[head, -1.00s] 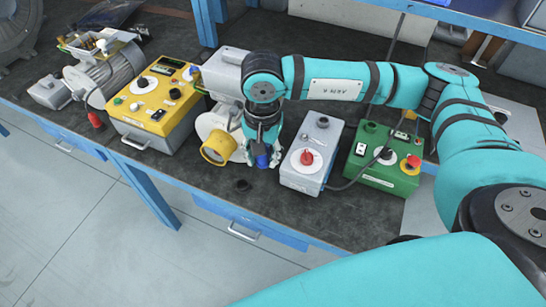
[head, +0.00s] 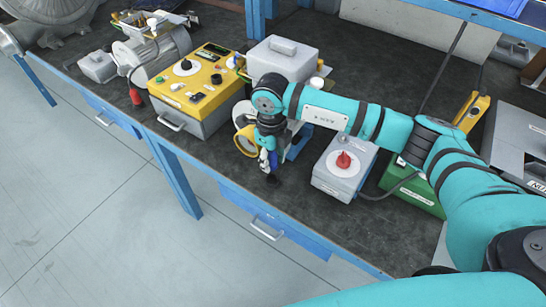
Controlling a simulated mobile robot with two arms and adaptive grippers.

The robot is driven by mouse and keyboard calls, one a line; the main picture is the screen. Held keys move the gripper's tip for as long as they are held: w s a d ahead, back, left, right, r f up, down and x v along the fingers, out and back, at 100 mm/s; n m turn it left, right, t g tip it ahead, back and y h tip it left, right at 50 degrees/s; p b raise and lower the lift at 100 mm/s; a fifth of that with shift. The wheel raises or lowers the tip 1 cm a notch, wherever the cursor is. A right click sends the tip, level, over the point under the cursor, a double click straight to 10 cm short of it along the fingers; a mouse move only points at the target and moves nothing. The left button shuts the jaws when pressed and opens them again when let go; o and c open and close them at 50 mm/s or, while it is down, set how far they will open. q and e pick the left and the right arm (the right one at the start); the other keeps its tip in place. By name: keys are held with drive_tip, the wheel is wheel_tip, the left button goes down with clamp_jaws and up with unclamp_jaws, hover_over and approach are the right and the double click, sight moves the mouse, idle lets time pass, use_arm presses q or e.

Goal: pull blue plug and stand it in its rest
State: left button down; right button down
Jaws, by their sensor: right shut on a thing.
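My right gripper (head: 267,161) hangs down over the front part of the bench, in the middle of the head view. It is shut on the blue plug (head: 273,158), which shows only as a small blue patch between the fingers. A small dark round rest (head: 272,180) sits on the bench top just below the plug. I cannot tell whether the plug touches it. The white blower with a yellow ring (head: 243,141) is just left of and behind the gripper, partly hidden by it. My left gripper is not in view.
A yellow control box (head: 195,92) stands to the left, with a motor (head: 160,52) beyond it. A grey box with a red knob (head: 345,168) is close on the right, next to a green box (head: 412,188). The bench's blue front edge (head: 250,200) is near the gripper.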

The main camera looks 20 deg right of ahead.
sight(272, 169)
drive_tip(key=shift+f+b, duration=0.2)
drive_tip(key=shift+b, duration=0.2)
drive_tip(key=shift+f+b, duration=0.6)
drive_tip(key=shift+f, duration=0.05)
drive_tip(key=shift+f+b, duration=1.15)
drive_tip(key=shift+f, duration=0.2)
drive_tip(key=shift+f+b, duration=1.15)
drive_tip(key=shift+f, duration=0.1)
drive_tip(key=c, duration=0.8)
unclamp_jaws()
drive_tip(key=shift+c, duration=0.2)
drive_tip(key=shift+r, duration=0.1)
wheel_tip(272, 169, up, 12)
drive_tip(key=shift+f, duration=0.1)
